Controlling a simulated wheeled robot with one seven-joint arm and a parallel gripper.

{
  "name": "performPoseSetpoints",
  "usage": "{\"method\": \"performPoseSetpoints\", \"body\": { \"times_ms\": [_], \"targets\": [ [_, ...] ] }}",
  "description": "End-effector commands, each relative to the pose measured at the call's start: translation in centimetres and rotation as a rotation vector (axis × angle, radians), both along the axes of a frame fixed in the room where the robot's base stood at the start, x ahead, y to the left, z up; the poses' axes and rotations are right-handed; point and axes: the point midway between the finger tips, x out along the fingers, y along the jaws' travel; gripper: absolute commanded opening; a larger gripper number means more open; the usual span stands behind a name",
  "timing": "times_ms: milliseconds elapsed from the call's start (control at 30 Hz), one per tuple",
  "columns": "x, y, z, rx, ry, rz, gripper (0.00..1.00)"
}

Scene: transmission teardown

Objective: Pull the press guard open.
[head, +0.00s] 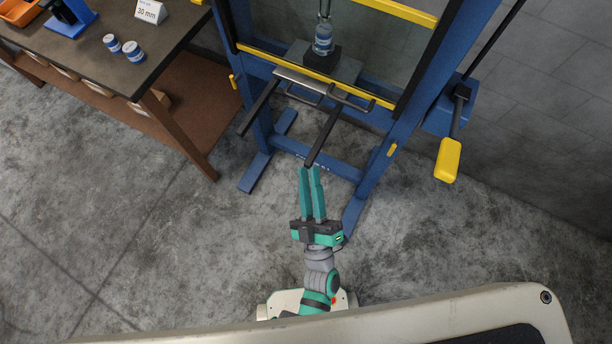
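The press is a tall blue frame (385,160) at the upper middle right of the head view. Its guard is a see-through panel with a yellow lower bar (262,55) and a yellow upper bar (400,11). Dark handle-like bars (352,101) show just below the lower bar; I cannot tell which belong to the guard. My teal gripper (309,170) is in front of the press, pointing at it, with its fingertips close to the end of a dark bar in the picture. Contact is unclear. The fingers lie close together, and nothing shows between them.
Two dark bars (257,108) stick out from the press toward me. A yellow-gripped lever (448,160) hangs at the right. A workbench (92,55) with cans, a "30 mm" sign and an orange bin stands at the upper left. The concrete floor (150,230) is clear.

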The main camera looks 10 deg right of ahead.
Motion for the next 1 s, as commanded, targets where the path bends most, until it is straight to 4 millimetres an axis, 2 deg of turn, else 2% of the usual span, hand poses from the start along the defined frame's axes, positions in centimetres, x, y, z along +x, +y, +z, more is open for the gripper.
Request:
{"method": "performPoseSetpoints", "body": {
  "times_ms": [300, 500, 1000],
  "targets": [
    [-3.1, 1.0, -0.7, 0.199, 0.120, 0.021, 0.18],
    [-4.4, 1.4, -1.2, 0.285, 0.180, 0.028, 0.18],
    [-5.0, 1.5, -1.4, 0.326, 0.208, 0.031, 0.18]
  ]
}}
